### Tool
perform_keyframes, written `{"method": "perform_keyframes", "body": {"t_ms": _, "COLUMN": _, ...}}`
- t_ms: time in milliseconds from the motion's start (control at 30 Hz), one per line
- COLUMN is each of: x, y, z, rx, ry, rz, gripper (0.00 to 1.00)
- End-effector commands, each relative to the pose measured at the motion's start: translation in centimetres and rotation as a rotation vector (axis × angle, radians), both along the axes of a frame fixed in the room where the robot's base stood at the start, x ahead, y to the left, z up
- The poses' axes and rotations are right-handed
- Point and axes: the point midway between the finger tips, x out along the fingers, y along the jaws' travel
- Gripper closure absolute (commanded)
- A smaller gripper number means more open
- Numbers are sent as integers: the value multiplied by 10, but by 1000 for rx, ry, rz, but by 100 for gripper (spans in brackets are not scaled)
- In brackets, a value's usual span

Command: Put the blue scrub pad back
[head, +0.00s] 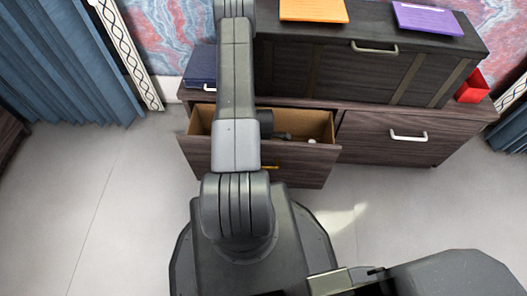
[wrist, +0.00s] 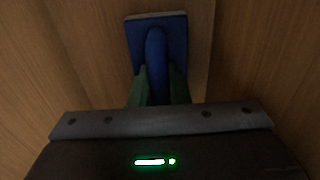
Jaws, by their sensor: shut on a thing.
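The blue scrub pad (wrist: 137,38) has a flat rectangular base and a raised blue grip, and shows at the top middle of the wrist view. My gripper (wrist: 157,76) is shut on its grip, with one green finger on each side. Brown wood surfaces surround the pad. I cannot tell whether its base touches the wood below. In the head view my arm covers much of the open drawer (head: 311,168), and I cannot make out the pad there.
The drawer's tan inside (head: 318,124) holds small dark and pale items, unclear in the head view. A closed drawer (head: 385,150) is to the right. A dark chest (head: 400,72) stands on top, with an orange item (head: 313,10) and a purple item (head: 428,18). A red container (head: 472,88) is at right.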

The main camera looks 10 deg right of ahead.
Motion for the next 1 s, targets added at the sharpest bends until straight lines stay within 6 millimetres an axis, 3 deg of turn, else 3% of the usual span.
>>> {"method": "perform_keyframes", "body": {"t_ms": 67, "x": 0, "y": 0, "z": -4, "rx": 0, "ry": 0, "rz": 0, "gripper": 100}}
{"method": "perform_keyframes", "body": {"t_ms": 100, "x": 0, "y": 0, "z": -3, "rx": 0, "ry": 0, "rz": 0, "gripper": 79}}
{"method": "perform_keyframes", "body": {"t_ms": 200, "x": 0, "y": 0, "z": -2, "rx": 0, "ry": 0, "rz": 0, "gripper": 63}}
{"method": "perform_keyframes", "body": {"t_ms": 567, "x": 0, "y": 0, "z": 2, "rx": 0, "ry": 0, "rz": 0, "gripper": 63}}
{"method": "perform_keyframes", "body": {"t_ms": 1000, "x": 1, "y": 0, "z": 89, "rx": -1, "ry": -2, "rz": 0, "gripper": 63}}
